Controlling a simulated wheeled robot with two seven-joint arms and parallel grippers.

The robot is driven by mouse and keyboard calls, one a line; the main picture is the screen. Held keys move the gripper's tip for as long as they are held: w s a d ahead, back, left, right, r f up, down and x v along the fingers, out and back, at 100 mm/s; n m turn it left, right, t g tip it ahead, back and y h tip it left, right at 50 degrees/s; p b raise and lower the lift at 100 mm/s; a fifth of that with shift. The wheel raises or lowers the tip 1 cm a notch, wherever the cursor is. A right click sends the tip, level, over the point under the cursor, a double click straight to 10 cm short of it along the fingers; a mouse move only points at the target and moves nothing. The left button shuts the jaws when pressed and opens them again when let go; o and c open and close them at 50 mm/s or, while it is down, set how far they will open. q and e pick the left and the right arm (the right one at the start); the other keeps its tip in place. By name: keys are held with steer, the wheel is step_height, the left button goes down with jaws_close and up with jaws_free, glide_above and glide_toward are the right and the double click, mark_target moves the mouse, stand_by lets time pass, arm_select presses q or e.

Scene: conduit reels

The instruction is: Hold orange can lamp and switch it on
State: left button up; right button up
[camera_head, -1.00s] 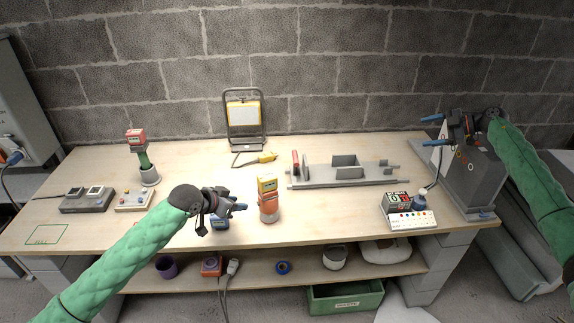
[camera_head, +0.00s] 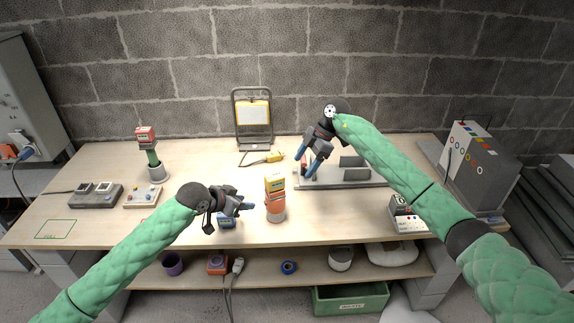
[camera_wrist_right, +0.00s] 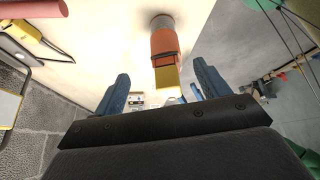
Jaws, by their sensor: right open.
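The orange can lamp (camera_head: 274,203) stands upright on the workbench, with an orange body, a grey base and a yellow block on top. It also shows beyond and between my right fingers in the right wrist view (camera_wrist_right: 164,45). My right gripper (camera_head: 302,168) is open and empty, above the bench, behind and right of the lamp. Its two blue fingers are spread in the right wrist view (camera_wrist_right: 160,84).
A yellow-faced work light (camera_head: 253,113) stands at the back. A grey metal tray (camera_head: 340,180) lies under my right gripper. A red-topped green device (camera_head: 150,155) stands left. A grey box (camera_head: 480,165) stands right.

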mark_target(279, 183)
steer(key=s+a+h, duration=0.1)
steer(key=s+a, duration=0.1)
steer(key=a, duration=0.4)
steer(key=shift+x, duration=3.75)
steer(key=c, duration=1.3)
arm_select(q)
jaws_close()
